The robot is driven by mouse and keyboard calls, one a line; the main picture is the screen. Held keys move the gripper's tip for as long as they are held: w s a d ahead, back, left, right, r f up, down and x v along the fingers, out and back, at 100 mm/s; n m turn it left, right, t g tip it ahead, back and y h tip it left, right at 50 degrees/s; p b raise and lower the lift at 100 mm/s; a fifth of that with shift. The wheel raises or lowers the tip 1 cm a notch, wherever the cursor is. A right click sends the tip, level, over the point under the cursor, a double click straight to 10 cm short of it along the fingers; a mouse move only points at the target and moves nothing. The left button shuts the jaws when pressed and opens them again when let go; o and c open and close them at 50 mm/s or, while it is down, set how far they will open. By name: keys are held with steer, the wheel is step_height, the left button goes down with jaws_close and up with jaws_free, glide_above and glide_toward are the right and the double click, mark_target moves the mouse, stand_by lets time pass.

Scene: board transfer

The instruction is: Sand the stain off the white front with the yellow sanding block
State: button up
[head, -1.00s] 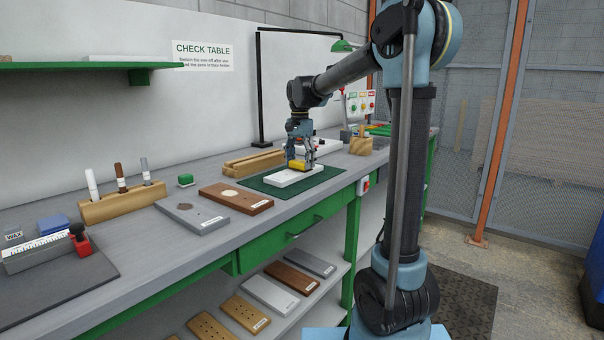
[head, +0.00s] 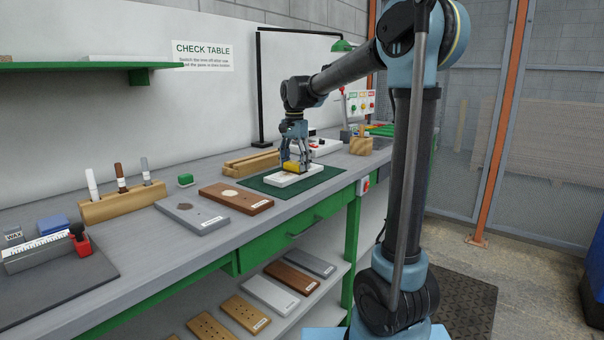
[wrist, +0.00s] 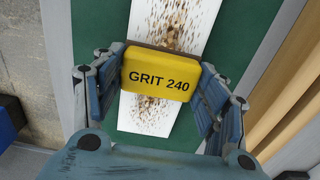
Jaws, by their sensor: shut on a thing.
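The yellow sanding block (wrist: 160,80), marked GRIT 240, is between the two fingers of my gripper (wrist: 160,92), which is shut on it. In the head view the block (head: 292,167) is at the white front (head: 284,181), with my gripper (head: 294,160) above it. The white front (wrist: 196,30) lies flat on a green mat (wrist: 240,22). A brown speckled stain (wrist: 172,30) shows on the white face beyond the block and also on the near side of it. The part under the block is hidden. I cannot tell whether the block presses on the face.
A brown board (head: 236,198) and a grey board (head: 192,216) lie left of the mat. Wooden strips (head: 250,162) lie behind it. A wooden block (head: 360,146) stands to the right.

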steer(key=shift+r, duration=3.5)
